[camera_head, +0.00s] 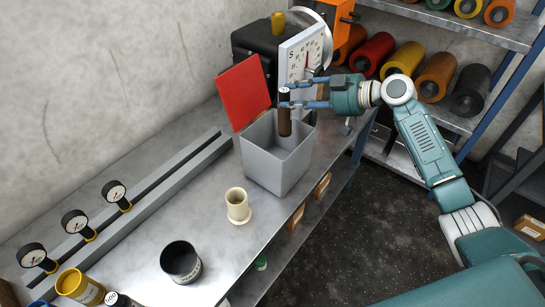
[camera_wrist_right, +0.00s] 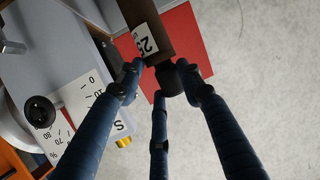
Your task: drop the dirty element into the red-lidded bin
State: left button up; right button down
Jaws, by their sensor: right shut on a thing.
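The dirty element is a dark brown cylinder (camera_head: 284,118) with a white label, held upright over the open grey bin (camera_head: 262,163). The bin's red lid (camera_head: 243,92) is tilted up at its back. My right gripper (camera_head: 288,94) is shut on the element's top end, and the element's lower end is at the height of the bin's mouth or just inside it; I cannot tell which. In the right wrist view the fingers (camera_wrist_right: 160,75) close around the dark knob of the brown element (camera_wrist_right: 145,30), with the red lid (camera_wrist_right: 190,50) behind. My left gripper is not in view.
A white dial panel (camera_head: 303,52) and a dark machine (camera_head: 262,48) stand behind the bin. Several gauges (camera_head: 75,222) line the left. Coloured rolls (camera_head: 403,60) fill the shelf at right.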

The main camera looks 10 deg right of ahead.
notch_tip(320, 180, down, 5)
jog(key=shift+f+b, duration=0.15)
jog(key=shift+b, duration=0.9)
jog(key=c, duration=1)
grip_release()
jog(key=shift+c, duration=0.2)
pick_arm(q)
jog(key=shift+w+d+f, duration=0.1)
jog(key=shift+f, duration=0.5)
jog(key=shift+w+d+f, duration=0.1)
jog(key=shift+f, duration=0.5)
pick_arm(e)
jog(key=v, duration=1.2)
jog(key=shift+a, duration=0.1)
